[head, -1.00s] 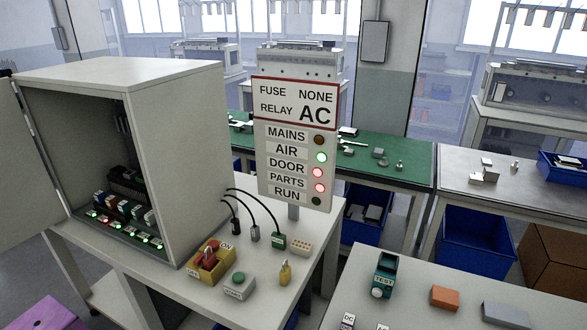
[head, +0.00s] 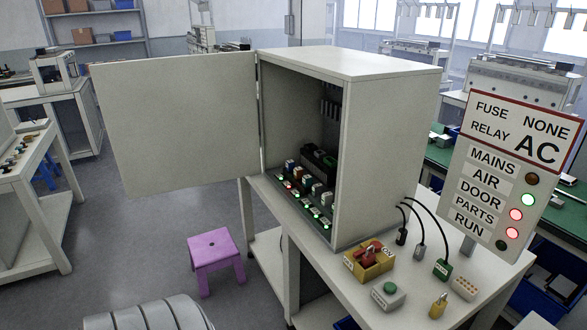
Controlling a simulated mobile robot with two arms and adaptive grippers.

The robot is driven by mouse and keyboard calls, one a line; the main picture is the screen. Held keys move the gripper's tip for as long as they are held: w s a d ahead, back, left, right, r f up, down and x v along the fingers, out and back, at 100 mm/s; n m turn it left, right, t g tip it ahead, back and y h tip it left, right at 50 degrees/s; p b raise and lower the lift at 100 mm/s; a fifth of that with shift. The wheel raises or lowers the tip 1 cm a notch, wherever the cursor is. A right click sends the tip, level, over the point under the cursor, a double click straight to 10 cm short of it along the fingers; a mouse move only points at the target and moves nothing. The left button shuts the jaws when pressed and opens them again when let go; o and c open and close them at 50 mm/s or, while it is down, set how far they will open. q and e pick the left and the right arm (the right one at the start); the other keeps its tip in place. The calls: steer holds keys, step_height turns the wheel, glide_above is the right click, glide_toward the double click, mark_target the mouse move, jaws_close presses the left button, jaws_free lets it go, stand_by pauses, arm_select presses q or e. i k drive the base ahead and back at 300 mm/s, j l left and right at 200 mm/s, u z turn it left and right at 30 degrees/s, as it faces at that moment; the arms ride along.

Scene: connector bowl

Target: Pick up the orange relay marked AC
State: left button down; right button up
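I see no orange relay marked AC in this view. The sign board (head: 519,165) at the right reads FUSE NONE and RELAY AC. Its AIR lamp is green, its DOOR and PARTS lamps are red, and MAINS and RUN are dark. The grey cabinet (head: 392,150) stands on the bench with its door (head: 180,120) swung wide open to the left. Inside, a row of small coloured modules (head: 305,178) sits behind lit green and red lamps; their markings are too small to read. Neither of my grippers is in view.
On the white bench (head: 345,285) stand a yellow switch box with a red handle (head: 369,259), a grey box with a green button (head: 388,294), a brass padlock (head: 438,305), a cabled green connector (head: 443,269) and a beige block (head: 465,288). A purple stool (head: 213,250) stands on the floor.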

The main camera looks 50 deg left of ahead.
mark_target(298, 171)
steer(key=u, duration=1.7)
steer(key=i+j, duration=0.3)
steer(key=j, duration=0.15)
steer(key=i+j+z, duration=0.1)
steer(key=i+j, duration=0.45)
steer(key=j, duration=0.3)
